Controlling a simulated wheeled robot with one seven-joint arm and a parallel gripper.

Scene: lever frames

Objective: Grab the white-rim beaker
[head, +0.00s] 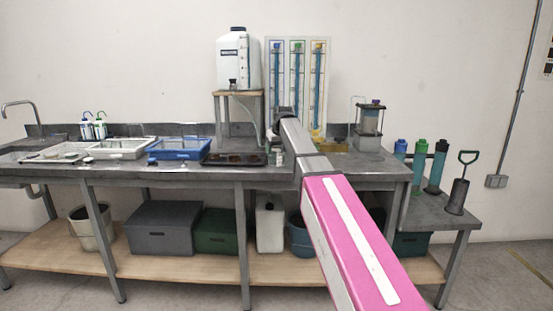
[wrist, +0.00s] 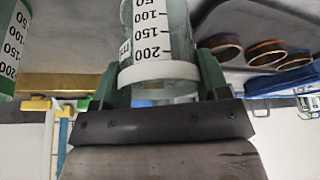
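The white-rim beaker (wrist: 158,73) is clear, with a white scale label and a white band at its rim. In the wrist view it stands between the two green fingers of my gripper (wrist: 158,82), one close on each side. Whether the fingers press on it is not clear. The fingers are apart by about the beaker's width.
A second scaled beaker with a green rim (wrist: 8,50) stands at the left in the wrist view. A dark tray (head: 234,159), a blue tray (head: 180,149) and a large white tank (head: 238,60) on a stand are on the bench (head: 205,178) to the left of my arm.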

